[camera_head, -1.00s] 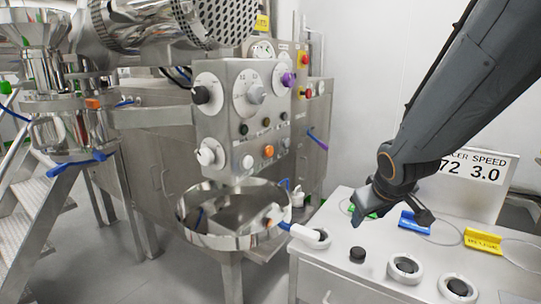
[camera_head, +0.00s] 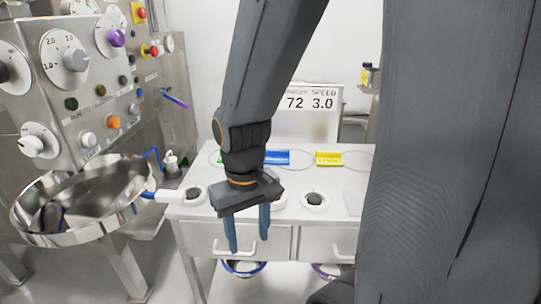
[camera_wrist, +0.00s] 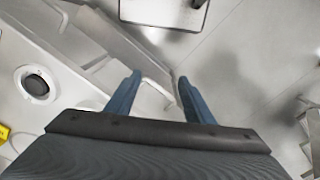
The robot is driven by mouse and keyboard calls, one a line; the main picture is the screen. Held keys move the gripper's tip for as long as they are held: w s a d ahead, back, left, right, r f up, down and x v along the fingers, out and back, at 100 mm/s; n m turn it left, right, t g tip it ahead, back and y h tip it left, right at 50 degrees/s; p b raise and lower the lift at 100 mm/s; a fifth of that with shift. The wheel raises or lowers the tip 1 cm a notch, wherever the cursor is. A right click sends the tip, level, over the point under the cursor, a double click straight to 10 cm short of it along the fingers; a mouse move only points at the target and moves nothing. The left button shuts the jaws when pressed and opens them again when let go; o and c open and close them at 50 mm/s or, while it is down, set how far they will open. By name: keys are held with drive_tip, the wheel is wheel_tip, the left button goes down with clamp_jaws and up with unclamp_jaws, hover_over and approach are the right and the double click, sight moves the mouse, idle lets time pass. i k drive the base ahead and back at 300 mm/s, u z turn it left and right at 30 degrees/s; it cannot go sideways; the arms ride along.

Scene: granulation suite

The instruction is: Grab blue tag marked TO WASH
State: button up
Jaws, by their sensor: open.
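The blue tag (camera_head: 278,157) lies on the back part of the white bench top (camera_head: 345,187), with a wire loop beside it. Its lettering is too small to read. My gripper (camera_head: 249,240) is open and empty, its two blue fingers pointing down in front of the bench's drawer front. It is nearer to me than the tag and lower in the picture. My arm hides part of the bench top left of the tag. The wrist view shows the open fingers (camera_wrist: 158,80) with nothing between them; I cannot make out the blue tag there.
A yellow tag (camera_head: 329,158) lies right of the blue one; a green tag (camera_head: 220,157) is partly behind my arm. Black-centred round fittings (camera_head: 314,199) line the bench front. A steel bowl (camera_head: 85,205) and control panel (camera_head: 85,85) stand left. A display (camera_head: 310,112) stands behind.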

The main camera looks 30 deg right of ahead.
sight(273, 157)
drive_tip(key=z, duration=2.3)
drive_tip(key=k, duration=0.95)
drive_tip(key=u, duration=1.15)
drive_tip(key=i, duration=1)
drive_tip(key=u, duration=0.05)
